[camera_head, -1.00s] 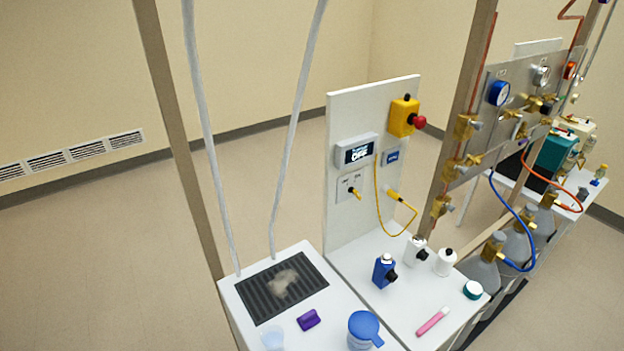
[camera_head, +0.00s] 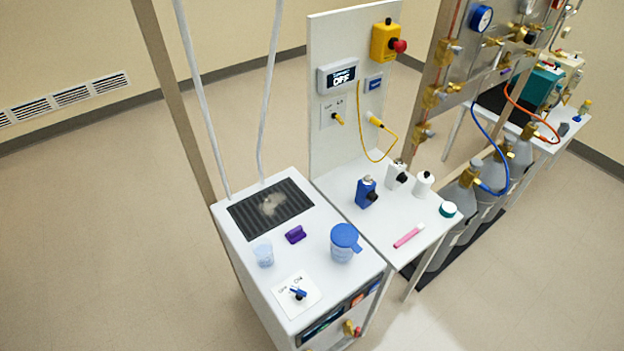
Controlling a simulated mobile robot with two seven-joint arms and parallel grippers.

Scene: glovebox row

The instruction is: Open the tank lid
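A small clear container with a round blue lid (camera_head: 345,236) stands on the front right of the white cabinet top (camera_head: 236,262). The lid lies over its top and has a tab pointing right; it looks closed. It is the only lidded tank-like vessel I make out on this cabinet, and I cannot tell for sure that it is the tank. Neither of my grippers is in view.
The cabinet also holds a dark grille (camera_head: 270,207), a purple block (camera_head: 295,234), a clear cup (camera_head: 263,254) and a switch plate (camera_head: 297,294). Bottles and a pink stick (camera_head: 409,236) are on the adjoining table (camera_head: 375,230). Gas cylinders (camera_head: 459,208) stand right. Floor at left is clear.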

